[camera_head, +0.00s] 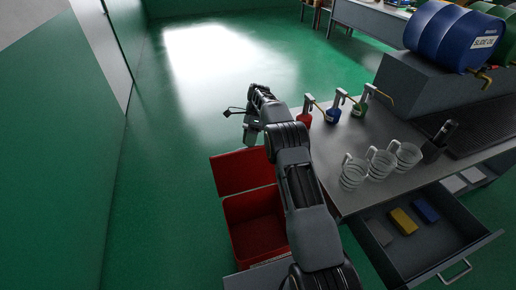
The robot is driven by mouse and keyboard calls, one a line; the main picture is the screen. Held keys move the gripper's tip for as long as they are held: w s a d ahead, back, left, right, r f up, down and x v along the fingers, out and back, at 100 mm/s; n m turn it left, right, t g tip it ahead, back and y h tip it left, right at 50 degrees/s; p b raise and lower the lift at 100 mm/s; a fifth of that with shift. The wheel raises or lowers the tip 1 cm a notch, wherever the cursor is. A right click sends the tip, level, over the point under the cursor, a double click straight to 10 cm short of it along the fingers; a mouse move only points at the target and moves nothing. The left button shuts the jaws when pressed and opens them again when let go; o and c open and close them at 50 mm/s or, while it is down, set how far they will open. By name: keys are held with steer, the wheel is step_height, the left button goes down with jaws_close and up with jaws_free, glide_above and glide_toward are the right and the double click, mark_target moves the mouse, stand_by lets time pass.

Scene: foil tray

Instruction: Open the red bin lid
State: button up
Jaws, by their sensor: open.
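The red bin (229,241) stands on the floor left of the workbench. Its red lid (240,171) is raised at the far side, and the dark inside of the bin shows below it. My arm reaches forward past the right side of the bin and covers part of the lid's right edge and the bin. My gripper (247,126) is open and small in the picture, beyond the lid's top edge and apart from it as seen here. I see nothing held in it.
The workbench (330,170) is right of my arm, with red, blue and green oil cans, several clear jugs (380,164) and a blue drum (445,38). A drawer (420,249) stands open at front right. The floor left and beyond is clear up to the green wall.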

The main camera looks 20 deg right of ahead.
steer(key=s+r+b, duration=0.2)
steer(key=s+r, duration=0.6)
steer(key=s, duration=0.4)
steer(key=shift+s+b, duration=0.3)
steer(key=shift+d+r, duration=0.1)
steer(key=shift+c, duration=0.4)
